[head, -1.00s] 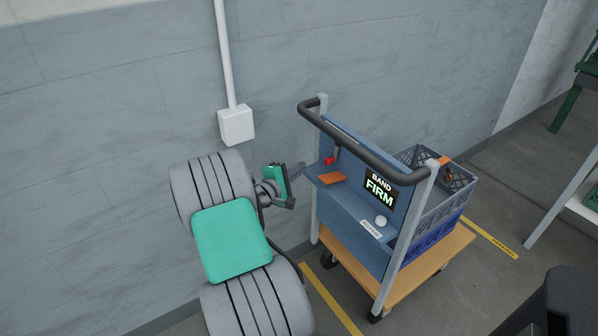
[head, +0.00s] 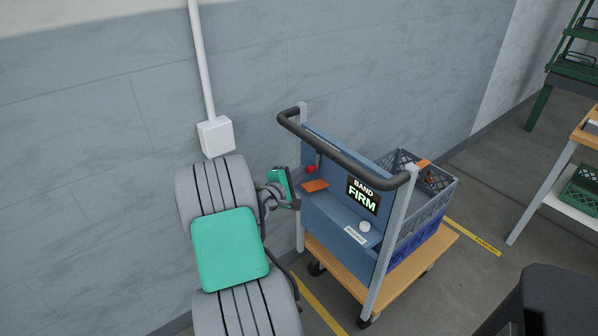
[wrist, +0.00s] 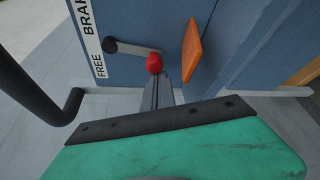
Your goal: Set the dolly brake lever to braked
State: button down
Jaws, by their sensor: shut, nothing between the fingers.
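The dolly (head: 335,225) has a blue panel, with a brake lever on its left part. In the wrist view the lever arm (wrist: 130,49) runs from a dark pivot at left to the red knob (wrist: 155,63). A white label (wrist: 97,58) reading FREE and, partly cut off, BRAK lies beside the pivot. My gripper (head: 297,203) is at the panel's left edge, near the lever. In the wrist view its shut fingers (wrist: 161,84) point at the knob; I cannot tell whether they touch it.
An orange plate (wrist: 191,50) sticks out just right of the knob. A dark handlebar (head: 345,150) arches over the panel. A BAND FIRM display (head: 363,195) and a white knob (head: 364,227) are to the right. Crates (head: 420,215) stand behind. A wall is at left.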

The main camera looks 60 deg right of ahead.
jog(key=n+p, duration=0.1)
jog(key=p, duration=0.2)
jog(key=shift+s+a+r+y, duration=0.15)
jog(key=shift+s+r+y, duration=0.15)
jog(key=shift+s+r, duration=0.1)
jog(key=shift+s+a+f+n+g+p, duration=0.1)
jog(key=shift+s+f+n+g+p, duration=0.15)
jog(key=shift+p, duration=0.2)
jog(key=shift+f+n+y, duration=0.2)
jog(key=shift+n+y, duration=0.05)
jog(key=shift+y, duration=0.05)
jog(key=w+f+b, duration=0.1)
jog(key=w+d+f+b, duration=0.1)
jog(key=w+f+b, duration=0.1)
jog(key=p+v, duration=0.1)
jog(key=v, duration=0.9)
jog(key=shift+r, duration=0.3)
